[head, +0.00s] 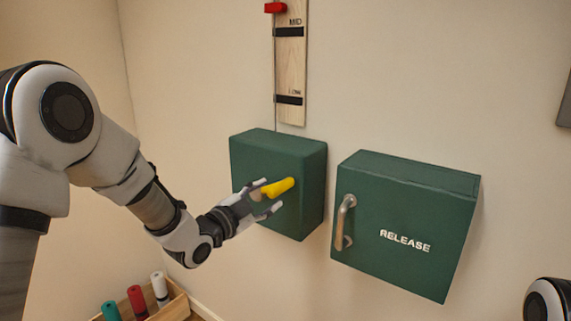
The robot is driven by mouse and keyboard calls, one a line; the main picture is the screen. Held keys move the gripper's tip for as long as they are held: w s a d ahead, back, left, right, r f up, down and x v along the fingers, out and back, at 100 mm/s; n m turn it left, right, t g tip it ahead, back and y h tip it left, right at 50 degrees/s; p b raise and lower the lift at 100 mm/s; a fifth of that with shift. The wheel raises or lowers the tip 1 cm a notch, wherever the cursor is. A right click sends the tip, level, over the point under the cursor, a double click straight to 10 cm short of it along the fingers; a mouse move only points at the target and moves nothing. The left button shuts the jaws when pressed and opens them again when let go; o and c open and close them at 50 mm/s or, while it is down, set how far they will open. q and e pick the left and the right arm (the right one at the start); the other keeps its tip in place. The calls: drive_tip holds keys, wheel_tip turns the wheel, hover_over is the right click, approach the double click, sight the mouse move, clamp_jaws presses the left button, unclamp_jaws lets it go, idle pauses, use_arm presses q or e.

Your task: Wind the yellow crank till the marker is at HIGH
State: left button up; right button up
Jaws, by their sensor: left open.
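The yellow crank (278,187) sticks out from the front of a green box (262,150) on the wall. My left gripper (268,199) is open, with its fingers around or just beside the yellow handle; I cannot tell whether they touch it. Above the box is a wooden scale (290,65) with black bands labelled MID and LOW. The red marker (275,8) is at the scale's left edge, a little above the MID band. The HIGH label is out of view above. Only a rounded part of my right arm shows at the lower right; its gripper is not in view.
A second green box (415,205) marked RELEASE, with a metal handle (344,222), is on the wall to the right. A wooden crate (178,307) with teal, red and white cylinders stands at the lower left. A grey panel edge (565,105) shows at the far right.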

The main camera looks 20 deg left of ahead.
sight(284, 186)
use_arm(q)
drive_tip(key=p+x, duration=0.2)
drive_tip(key=x, duration=0.5)
drive_tip(key=shift+w+d+f, duration=0.15)
drive_tip(key=shift+w, duration=0.1)
drive_tip(key=shift+s, duration=0.1)
clamp_jaws()
